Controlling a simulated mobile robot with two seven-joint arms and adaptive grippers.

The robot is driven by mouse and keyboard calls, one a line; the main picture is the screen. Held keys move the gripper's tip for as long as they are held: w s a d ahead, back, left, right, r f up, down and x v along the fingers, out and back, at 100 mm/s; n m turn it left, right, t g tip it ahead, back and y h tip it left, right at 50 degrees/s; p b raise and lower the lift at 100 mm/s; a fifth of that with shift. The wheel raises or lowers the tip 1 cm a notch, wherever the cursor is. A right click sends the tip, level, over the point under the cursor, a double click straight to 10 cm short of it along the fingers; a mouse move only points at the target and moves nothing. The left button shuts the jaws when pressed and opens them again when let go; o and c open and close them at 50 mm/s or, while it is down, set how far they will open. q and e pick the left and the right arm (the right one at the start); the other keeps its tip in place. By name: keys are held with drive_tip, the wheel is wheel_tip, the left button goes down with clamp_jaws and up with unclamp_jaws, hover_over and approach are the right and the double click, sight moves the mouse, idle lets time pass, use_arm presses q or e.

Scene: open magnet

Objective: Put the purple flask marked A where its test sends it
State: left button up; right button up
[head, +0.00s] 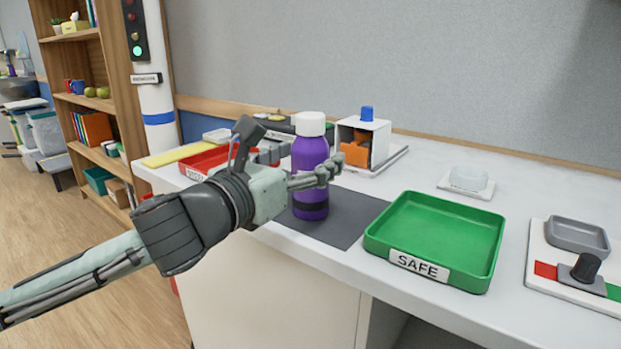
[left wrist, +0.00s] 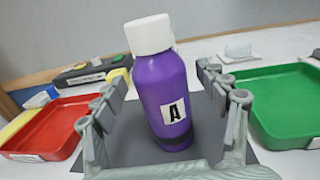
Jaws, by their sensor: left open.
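The purple flask (head: 311,160) with a white cap stands upright on a dark grey mat (head: 345,222) on the white counter. In the left wrist view the flask (left wrist: 166,95) shows its label A. My left gripper (head: 300,165) is open, with its fingers on either side of the flask; I cannot tell whether they touch it. The green tray marked SAFE (head: 440,238) is right of the flask and empty. A red tray (head: 210,160) lies left of it, partly hidden by my gripper; its label is partly covered. My right gripper is not in view.
A white device (head: 362,138) with a blue top and orange part stands behind the flask. A panel (head: 575,265) with a grey dish, black knob and red and green strip lies at the right. A white post (head: 155,95) bears a signal lamp lit green (head: 138,50).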

use_arm(q)
drive_tip(key=shift+w+d, duration=0.4)
drive_tip(key=shift+w, duration=0.1)
drive_tip(key=c, duration=1.4)
drive_tip(key=shift+r, duration=0.1)
drive_tip(key=shift+c, duration=0.9)
drive_tip(key=shift+r, duration=0.1)
